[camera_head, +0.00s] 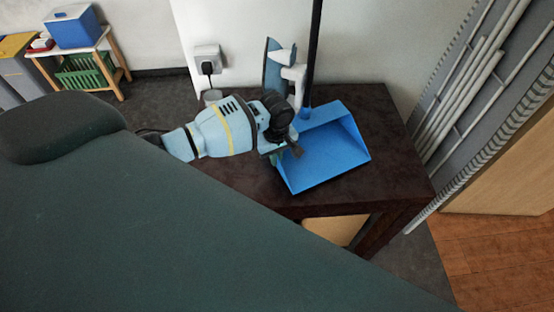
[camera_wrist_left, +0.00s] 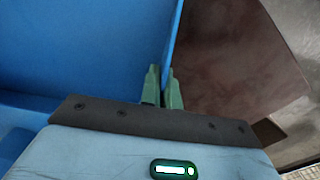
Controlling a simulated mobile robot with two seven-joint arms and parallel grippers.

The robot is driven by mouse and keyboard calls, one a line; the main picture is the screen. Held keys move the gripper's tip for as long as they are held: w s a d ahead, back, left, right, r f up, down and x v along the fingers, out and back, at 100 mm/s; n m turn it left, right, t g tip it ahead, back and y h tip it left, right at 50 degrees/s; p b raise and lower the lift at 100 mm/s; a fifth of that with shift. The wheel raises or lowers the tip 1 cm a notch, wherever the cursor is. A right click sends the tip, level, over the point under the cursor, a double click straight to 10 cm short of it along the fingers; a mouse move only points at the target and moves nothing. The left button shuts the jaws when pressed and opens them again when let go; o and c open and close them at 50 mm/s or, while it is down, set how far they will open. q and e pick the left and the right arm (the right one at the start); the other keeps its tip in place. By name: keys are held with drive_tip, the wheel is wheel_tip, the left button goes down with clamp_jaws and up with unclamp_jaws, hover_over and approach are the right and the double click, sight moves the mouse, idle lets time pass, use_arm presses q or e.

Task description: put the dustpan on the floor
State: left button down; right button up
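The blue dustpan (camera_head: 325,150) sits on the dark brown table (camera_head: 385,115), its black handle rising out of the top of the head view. My left gripper (camera_head: 278,156) is at the pan's left edge. In the left wrist view, the green fingertips of my left gripper (camera_wrist_left: 163,88) straddle the thin edge of the dustpan (camera_wrist_left: 95,50), close together, with the pan wall between them. The dustpan looks to be resting on the tabletop. My right gripper is not in view.
A blue and white iron (camera_head: 274,66) stands behind the gripper, close to the handle. A socket with a plug (camera_head: 207,62) is on the wall. Grey floor (camera_head: 425,265) and wooden floor (camera_head: 500,255) show at the right. A grey rack (camera_head: 475,85) leans at the right.

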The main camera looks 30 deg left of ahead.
use_arm(q)
drive_tip(key=shift+f, duration=0.75)
drive_tip(key=shift+r, duration=0.1)
drive_tip(key=c, duration=1.6)
unclamp_jaws()
drive_tip(key=shift+f, duration=0.25)
drive_tip(key=shift+c, duration=0.2)
